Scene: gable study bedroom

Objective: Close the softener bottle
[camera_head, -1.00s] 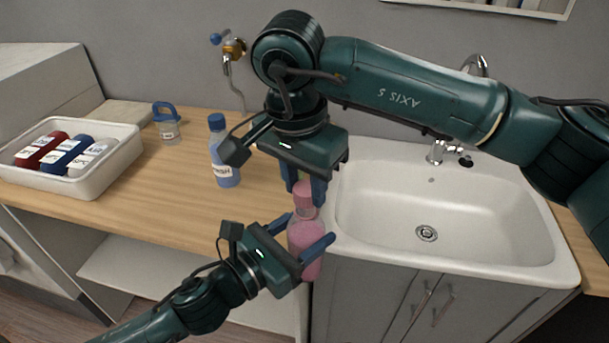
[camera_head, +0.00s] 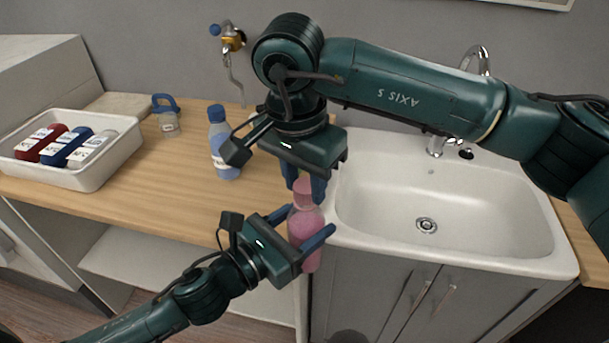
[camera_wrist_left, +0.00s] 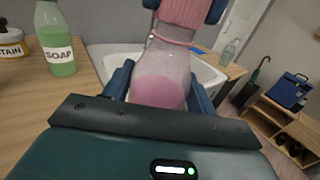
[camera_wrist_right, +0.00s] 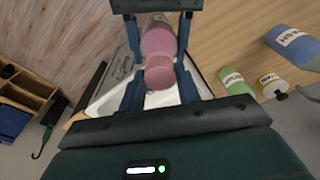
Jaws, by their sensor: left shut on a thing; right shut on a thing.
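The softener bottle (camera_head: 304,229) is clear with pink liquid, upright in front of the counter beside the sink. My left gripper (camera_head: 301,226) is shut around its body, also seen in the left wrist view (camera_wrist_left: 163,82). The pink ribbed cap (camera_head: 303,189) is directly above the bottle, between the fingers of my right gripper (camera_head: 305,188), which is shut on it from above. The cap shows in the left wrist view (camera_wrist_left: 186,12) over the bottle's neck and in the right wrist view (camera_wrist_right: 158,76).
A white tray (camera_head: 92,177) with several bottles stands on the wooden counter (camera_head: 175,205) at left. A blue bottle (camera_head: 223,150) and a small clear container with a blue handle (camera_head: 167,118) stand there too. The sink (camera_head: 480,205) is at right. A green soap bottle (camera_wrist_left: 57,45) shows in the left wrist view.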

